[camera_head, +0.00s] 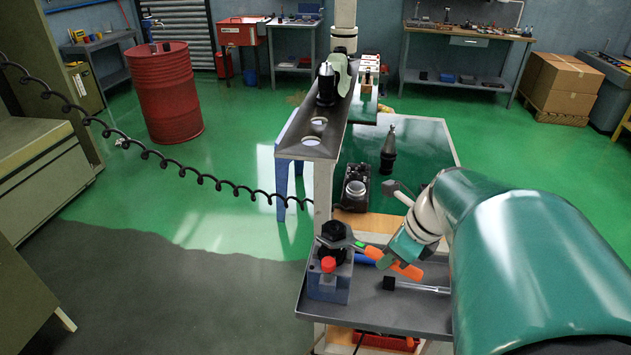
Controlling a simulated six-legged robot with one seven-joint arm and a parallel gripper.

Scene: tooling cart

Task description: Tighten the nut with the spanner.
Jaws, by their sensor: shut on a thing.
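The dark hexagonal nut (333,230) sits on top of a blue-grey block (328,288) at the left end of the cart's grey tray. The spanner has a grey head (350,243) and an orange handle (407,271). Its head lies at the nut, apparently around or against it; I cannot tell how well it is seated. My gripper (385,262) is shut on the orange handle, to the right of the nut. The fingertips cover part of the handle.
A red knob (328,264) sticks up in front of the nut. A tool with a black head (389,283) lies on the tray (375,312). A black tool holder (388,160) stands behind on the cart. A coiled black hose (205,180) hangs at left.

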